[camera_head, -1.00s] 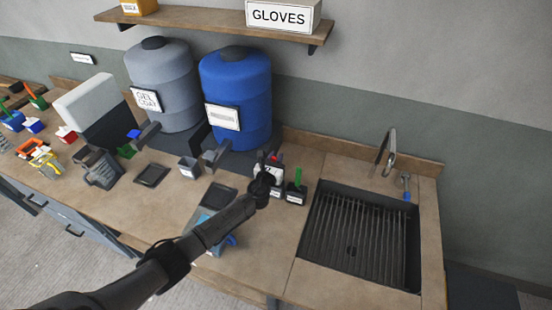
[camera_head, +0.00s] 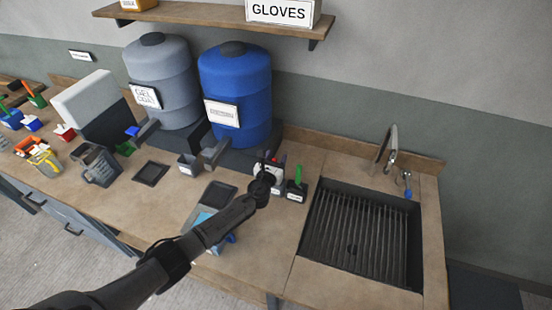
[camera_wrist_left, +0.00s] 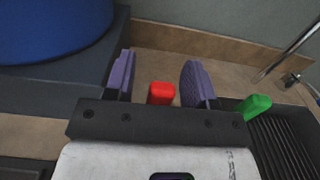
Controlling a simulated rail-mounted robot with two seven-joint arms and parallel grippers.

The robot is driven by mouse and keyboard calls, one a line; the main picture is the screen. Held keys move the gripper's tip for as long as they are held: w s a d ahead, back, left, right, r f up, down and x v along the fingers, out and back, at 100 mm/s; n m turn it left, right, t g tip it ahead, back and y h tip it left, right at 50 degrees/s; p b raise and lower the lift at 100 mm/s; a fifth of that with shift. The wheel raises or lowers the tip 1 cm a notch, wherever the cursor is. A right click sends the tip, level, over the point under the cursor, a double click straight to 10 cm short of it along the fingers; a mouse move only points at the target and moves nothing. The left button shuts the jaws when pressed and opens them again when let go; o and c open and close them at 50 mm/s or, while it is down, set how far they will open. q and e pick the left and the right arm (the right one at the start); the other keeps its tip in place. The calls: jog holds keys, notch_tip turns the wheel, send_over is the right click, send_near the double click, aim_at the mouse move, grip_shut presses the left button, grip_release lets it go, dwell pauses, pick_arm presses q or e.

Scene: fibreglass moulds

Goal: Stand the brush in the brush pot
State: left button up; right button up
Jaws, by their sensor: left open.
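A green handle (camera_head: 299,170) stands up out of a small dark pot (camera_head: 296,190) with a white label, left of the sink. It looks like a brush in a pot, but its lower part is hidden. The green handle (camera_wrist_left: 254,106) also shows right of the fingers in the left wrist view. My left gripper (camera_head: 266,176) is open, just left of that pot. A red-topped thing (camera_wrist_left: 161,93) shows between its fingers in the wrist view, with no clear contact. In the head view a white container (camera_head: 277,180) is partly hidden behind the gripper. My right gripper is not in view.
The sink (camera_head: 362,240) with a grate and a tap (camera_head: 388,145) lies to the right. Blue (camera_head: 236,95) and grey (camera_head: 160,80) drums stand behind. A jug (camera_head: 97,165), a dark tray (camera_head: 151,173) and several small pots occupy the left. Bench front of the sink's left side is clear.

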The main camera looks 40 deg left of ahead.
pick_arm(q)
jog(key=shift+s, duration=0.1)
jog(key=shift+s+d, duration=0.15)
jog(key=shift+s, duration=0.1)
jog(key=p+v, duration=0.1)
jog(key=v, duration=1.2)
jog(key=shift+p, duration=0.3)
